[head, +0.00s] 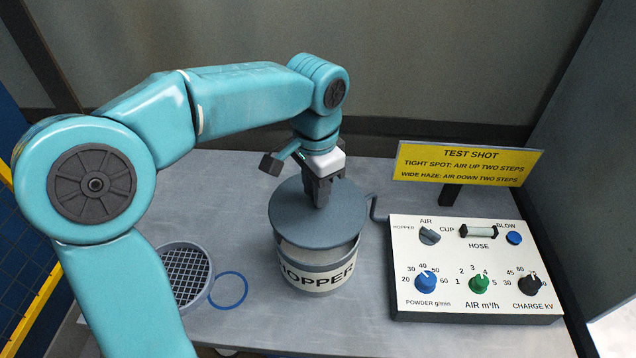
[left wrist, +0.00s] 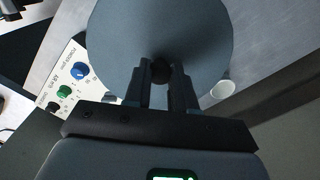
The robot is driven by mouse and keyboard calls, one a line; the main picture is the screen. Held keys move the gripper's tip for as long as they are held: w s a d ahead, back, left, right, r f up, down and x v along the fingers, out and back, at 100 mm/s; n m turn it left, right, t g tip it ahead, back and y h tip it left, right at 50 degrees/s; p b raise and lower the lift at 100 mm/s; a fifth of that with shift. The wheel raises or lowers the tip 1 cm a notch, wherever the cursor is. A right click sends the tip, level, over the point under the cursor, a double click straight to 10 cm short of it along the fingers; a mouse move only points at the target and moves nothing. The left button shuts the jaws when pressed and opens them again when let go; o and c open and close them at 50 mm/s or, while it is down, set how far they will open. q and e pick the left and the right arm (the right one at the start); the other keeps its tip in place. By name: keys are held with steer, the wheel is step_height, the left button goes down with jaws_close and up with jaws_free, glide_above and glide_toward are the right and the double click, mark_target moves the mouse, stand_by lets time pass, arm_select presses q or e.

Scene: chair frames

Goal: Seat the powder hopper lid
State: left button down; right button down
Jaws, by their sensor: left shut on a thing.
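The powder hopper (head: 318,274) is a pale cylinder labelled HOPPER, standing on the grey bench. Its dark grey round lid (head: 290,212) is over the hopper's top and looks slightly tilted or offset, with the pale wall showing below its front edge. I cannot tell whether the lid touches the rim. My left gripper (head: 320,190) points down and is shut on the lid's knob. In the left wrist view the lid (left wrist: 160,30) fills the upper middle, with its dark round knob (left wrist: 161,71) between the two fingers. My right gripper is not in view.
A round mesh sieve (head: 185,275) and a blue ring (head: 229,291) lie left of the hopper. A white control panel (head: 455,258) with knobs stands at the right. A yellow TEST SHOT sign (head: 468,163) stands behind it. Bare bench lies in front of the hopper.

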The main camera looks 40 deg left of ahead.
arm_select(q)
steer(key=shift+f+b, duration=0.3)
steer(key=shift+f, duration=0.05)
steer(key=shift+s+a+f+b, duration=0.1)
steer(key=shift+a+f+b, duration=0.1)
steer(key=shift+f+b, duration=0.9)
steer(key=shift+d+f+b, duration=0.15)
steer(key=shift+f+b, duration=0.15)
steer(key=shift+f, duration=0.65)
steer(key=shift+r, duration=0.2)
steer(key=shift+p, duration=0.3)
steer(key=shift+f, duration=0.3)
